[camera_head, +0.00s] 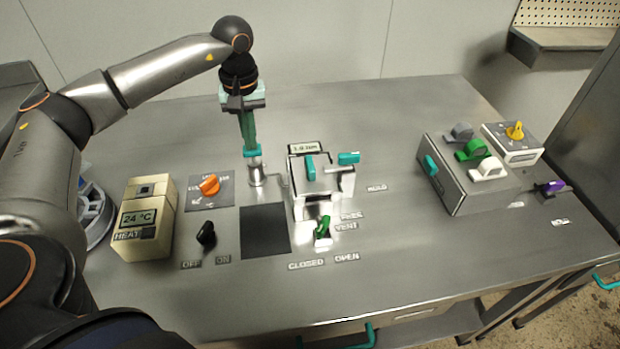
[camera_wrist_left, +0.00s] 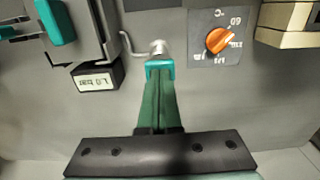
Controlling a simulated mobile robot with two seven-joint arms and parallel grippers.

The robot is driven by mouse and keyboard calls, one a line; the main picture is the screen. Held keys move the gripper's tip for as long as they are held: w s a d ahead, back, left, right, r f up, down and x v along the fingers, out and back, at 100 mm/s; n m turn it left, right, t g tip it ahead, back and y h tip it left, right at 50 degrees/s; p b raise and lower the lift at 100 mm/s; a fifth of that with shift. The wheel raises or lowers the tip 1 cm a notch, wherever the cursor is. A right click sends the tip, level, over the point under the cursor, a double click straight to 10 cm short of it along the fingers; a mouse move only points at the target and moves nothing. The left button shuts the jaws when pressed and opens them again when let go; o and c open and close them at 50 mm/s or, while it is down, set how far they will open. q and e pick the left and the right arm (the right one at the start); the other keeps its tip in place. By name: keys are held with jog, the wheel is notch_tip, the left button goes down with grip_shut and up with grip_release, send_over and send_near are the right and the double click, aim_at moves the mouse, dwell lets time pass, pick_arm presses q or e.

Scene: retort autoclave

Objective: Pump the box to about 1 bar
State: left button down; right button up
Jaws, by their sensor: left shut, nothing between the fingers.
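The metal box (camera_head: 314,203) stands mid-table with teal clamps on top. Its small display (camera_head: 304,147) seems to read 1.0 bar, though blurred; the display also shows in the left wrist view (camera_wrist_left: 97,78). Left of the box is the silver pump cylinder (camera_head: 257,174) with a teal top (camera_head: 252,153); a thin bent pipe runs from it towards the box. My left gripper (camera_head: 251,147) is shut and empty, pointing down with its tips at the teal top. I cannot tell whether they press on it. My right gripper is not in view.
A green lever (camera_head: 323,227) stands before the box by CLOSED/OPEN labels. An orange knob (camera_head: 209,185), black switch (camera_head: 206,234) and beige heater (camera_head: 145,221) are at left. A grey unit with coloured levers (camera_head: 464,186) is at right. The front table is clear.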

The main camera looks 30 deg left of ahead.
pick_arm(q)
notch_tip(320, 180, up, 6)
jog(key=p, duration=0.5)
dwell(0.5)
